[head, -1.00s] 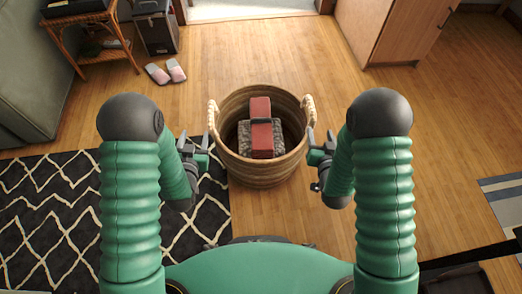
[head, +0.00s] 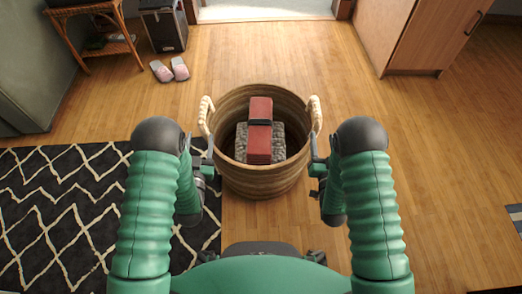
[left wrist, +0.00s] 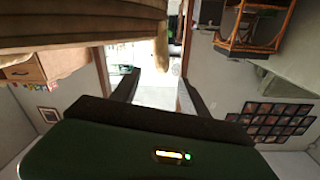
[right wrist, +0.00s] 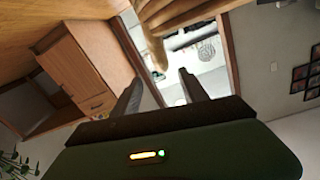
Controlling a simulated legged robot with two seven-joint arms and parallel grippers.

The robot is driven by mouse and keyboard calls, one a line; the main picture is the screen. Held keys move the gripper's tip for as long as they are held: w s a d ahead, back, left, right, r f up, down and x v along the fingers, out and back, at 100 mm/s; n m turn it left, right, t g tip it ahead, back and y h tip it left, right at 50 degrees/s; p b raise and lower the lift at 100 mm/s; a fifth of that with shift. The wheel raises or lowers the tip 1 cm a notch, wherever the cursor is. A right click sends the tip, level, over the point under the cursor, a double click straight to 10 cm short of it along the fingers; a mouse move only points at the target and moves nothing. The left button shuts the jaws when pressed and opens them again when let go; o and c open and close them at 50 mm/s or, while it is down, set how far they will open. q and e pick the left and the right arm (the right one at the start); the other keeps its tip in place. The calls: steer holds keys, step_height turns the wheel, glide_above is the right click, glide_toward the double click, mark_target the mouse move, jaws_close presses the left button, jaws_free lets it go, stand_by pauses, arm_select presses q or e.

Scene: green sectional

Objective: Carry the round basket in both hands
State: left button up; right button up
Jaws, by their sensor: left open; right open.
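The round woven basket (head: 262,184) stands on the wood floor in front of me in the head view. It has a pale handle on its left rim (head: 206,115) and another on its right rim (head: 315,115). A red block and a grey textured item lie inside it. My left gripper (head: 204,150) is open beside the basket's left side, below the left handle. My right gripper (head: 318,158) is open beside the right side, below the right handle. In the left wrist view the handle tip (left wrist: 161,55) shows between the open fingers (left wrist: 157,88). In the right wrist view the handle (right wrist: 159,52) hangs beyond the open fingers (right wrist: 160,88).
A black patterned rug (head: 60,220) lies at the left. Pink slippers (head: 170,69), a dark box (head: 163,30) and a wicker side table (head: 92,45) stand at the back left. A wooden cabinet (head: 405,45) is at the back right. Floor beyond the basket and to its right is clear.

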arm_select(q)
steer(key=w, duration=1.2)
steer(key=shift+w+a, duration=0.25)
steer(key=shift+w, duration=0.1)
arm_select(e)
steer(key=w, duration=1.2)
steer(key=shift+w+a, duration=0.2)
steer(key=shift+w, duration=0.15)
arm_select(q)
jaws_close()
arm_select(e)
jaws_close()
